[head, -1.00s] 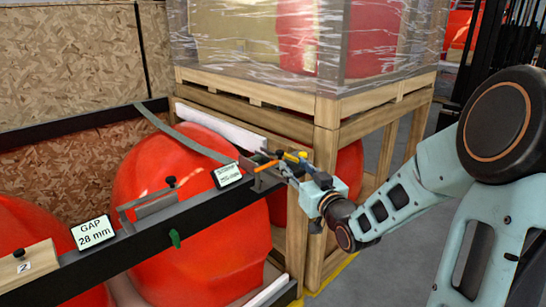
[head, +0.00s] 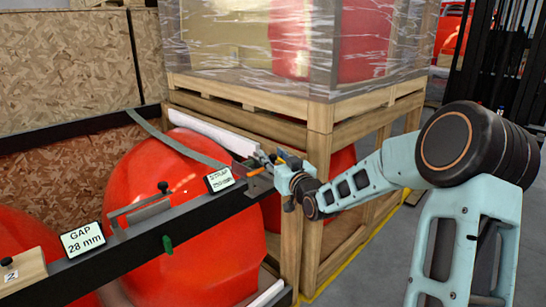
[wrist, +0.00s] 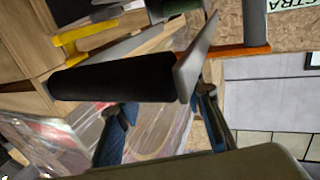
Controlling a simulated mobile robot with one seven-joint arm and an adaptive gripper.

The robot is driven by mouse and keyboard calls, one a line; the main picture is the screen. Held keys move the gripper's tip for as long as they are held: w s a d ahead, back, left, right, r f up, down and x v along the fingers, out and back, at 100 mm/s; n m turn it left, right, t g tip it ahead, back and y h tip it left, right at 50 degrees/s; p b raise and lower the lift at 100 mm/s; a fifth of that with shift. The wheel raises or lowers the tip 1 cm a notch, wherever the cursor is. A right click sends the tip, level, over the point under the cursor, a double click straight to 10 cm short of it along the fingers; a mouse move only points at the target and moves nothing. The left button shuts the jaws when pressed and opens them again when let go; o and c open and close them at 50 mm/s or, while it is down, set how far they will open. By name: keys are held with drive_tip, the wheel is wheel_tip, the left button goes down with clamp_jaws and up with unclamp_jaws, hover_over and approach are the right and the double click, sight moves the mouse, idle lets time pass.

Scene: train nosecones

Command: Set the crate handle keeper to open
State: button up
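The steel beam (head: 200,215) carries small hardware at its far right end, by the "strap" label (head: 219,180). An orange lever (head: 262,168) sticks out there. My gripper (head: 280,172) is at this hardware, hiding part of it. In the wrist view, a black cylindrical grip (wrist: 115,78) with a grey plate (wrist: 197,60) at its right end lies across the picture. My gripper's two blue fingers (wrist: 163,105) are apart, with their tips close to the grip; contact cannot be told. An orange bar (wrist: 245,52) and a yellow piece (wrist: 82,36) show beyond. I cannot tell which part is the keeper.
A wooden crate frame (head: 320,150) with a wrapped load stands just behind my gripper. Red nosecones (head: 150,190) sit below the beam. A "GAP 28 mm" sign (head: 83,239) and a green tab (head: 167,245) are on the beam. Grey floor is clear at right.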

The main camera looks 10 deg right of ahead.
clamp_jaws()
drive_tip(key=shift+b, duration=0.3)
